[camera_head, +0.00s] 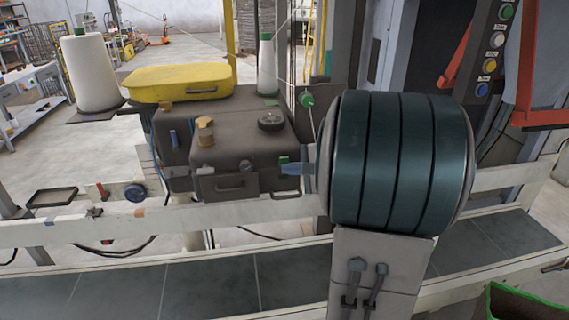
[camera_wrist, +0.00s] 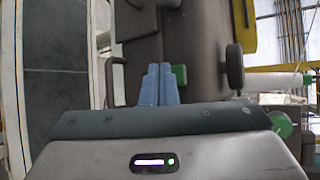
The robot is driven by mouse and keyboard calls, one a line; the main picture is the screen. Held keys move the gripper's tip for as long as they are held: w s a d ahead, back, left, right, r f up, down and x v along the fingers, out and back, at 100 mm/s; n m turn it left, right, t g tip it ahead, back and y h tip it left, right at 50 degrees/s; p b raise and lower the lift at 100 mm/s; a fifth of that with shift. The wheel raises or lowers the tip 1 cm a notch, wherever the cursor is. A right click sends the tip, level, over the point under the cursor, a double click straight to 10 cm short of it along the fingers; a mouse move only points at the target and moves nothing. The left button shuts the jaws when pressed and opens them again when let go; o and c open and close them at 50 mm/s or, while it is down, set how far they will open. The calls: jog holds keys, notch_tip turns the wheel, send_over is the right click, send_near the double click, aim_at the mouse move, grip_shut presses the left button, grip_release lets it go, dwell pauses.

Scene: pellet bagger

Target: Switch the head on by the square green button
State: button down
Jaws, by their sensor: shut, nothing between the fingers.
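The machine head is a dark grey-brown block (camera_head: 238,178) left of my arm. A small square green button (camera_head: 284,159) shows at its right end; it also shows in the wrist view (camera_wrist: 180,75). My gripper (camera_head: 282,168) has blue fingers, shut together with nothing between them. In the head view the fingertips are just below the green button and overlap the head's right end. In the wrist view my gripper (camera_wrist: 158,68) has its tips beside the button, to its left. I cannot tell whether the fingers touch the head or whether the button is pressed.
A yellow cover (camera_head: 178,82) and white thread cones (camera_head: 90,72) stand behind the head. A round green knob (camera_head: 306,99) is on the post. A panel at upper right has several round buttons (camera_head: 497,40). A dark conveyor (camera_head: 210,285) and a pale rail (camera_head: 110,228) run in front.

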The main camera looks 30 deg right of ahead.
jog(key=shift+w+d, duration=0.1)
jog(key=shift+w, duration=0.2)
jog(key=shift+w+d+b, duration=0.15)
jog(key=shift+w+b, duration=0.3)
dwell(0.7)
jog(key=shift+s+a+b, duration=0.3)
jog(key=shift+s+b, duration=0.1)
jog(key=shift+s, duration=0.5)
jog(key=s+a+b, duration=0.1)
jog(key=s, duration=0.4)
jog(key=shift+s+a, duration=0.3)
jog(key=shift+s, duration=0.1)
dwell(1.1)
